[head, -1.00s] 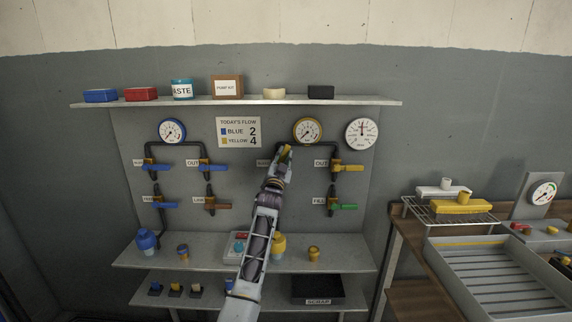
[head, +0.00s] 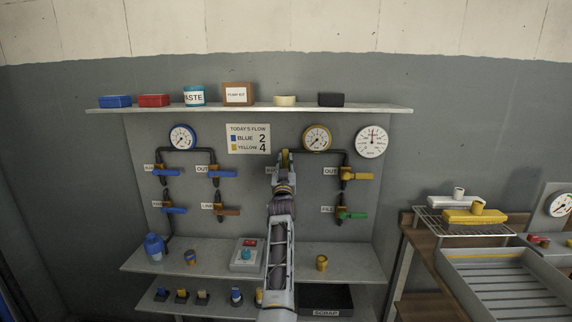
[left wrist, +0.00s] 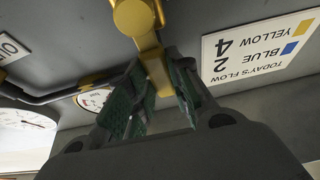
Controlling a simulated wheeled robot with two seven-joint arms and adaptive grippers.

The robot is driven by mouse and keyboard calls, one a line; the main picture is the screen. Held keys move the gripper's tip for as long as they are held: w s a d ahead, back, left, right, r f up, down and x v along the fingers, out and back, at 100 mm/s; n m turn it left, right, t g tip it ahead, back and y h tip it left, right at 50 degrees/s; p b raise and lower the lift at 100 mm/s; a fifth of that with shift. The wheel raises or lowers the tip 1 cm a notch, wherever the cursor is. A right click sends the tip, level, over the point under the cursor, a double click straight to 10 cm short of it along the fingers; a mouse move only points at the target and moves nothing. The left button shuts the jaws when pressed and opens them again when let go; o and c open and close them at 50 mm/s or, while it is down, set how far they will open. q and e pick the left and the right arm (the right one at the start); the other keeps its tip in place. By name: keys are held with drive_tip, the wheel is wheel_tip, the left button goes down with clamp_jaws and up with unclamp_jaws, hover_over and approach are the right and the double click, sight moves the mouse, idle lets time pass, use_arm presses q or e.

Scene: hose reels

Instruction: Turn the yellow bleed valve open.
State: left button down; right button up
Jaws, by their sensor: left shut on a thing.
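My left gripper (head: 284,165) is at the upper left valve of the yellow line, below and left of the yellow-rimmed gauge (head: 317,138). In the left wrist view, its green-padded fingers (left wrist: 157,88) are shut around a yellow valve handle (left wrist: 151,55), which joins a round yellow body (left wrist: 132,15). In the head view the handle shows as a small upright yellow strip (head: 285,157). The label beside it is mostly hidden by my gripper, so I cannot read it. A second yellow handle (head: 360,176) sits level at the OUT label. My right gripper is not in view.
Blue-handled valves (head: 167,172) are on the left, and a green-handled valve (head: 352,215) is at lower right. A top shelf (head: 250,109) holds several boxes. A lower shelf (head: 345,262) holds small items. A wooden bench with a grey slatted tray (head: 505,290) stands right.

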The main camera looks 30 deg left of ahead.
use_arm(q)
drive_tip(key=c, duration=1.3)
unclamp_jaws()
drive_tip(key=shift+r, duration=4.95)
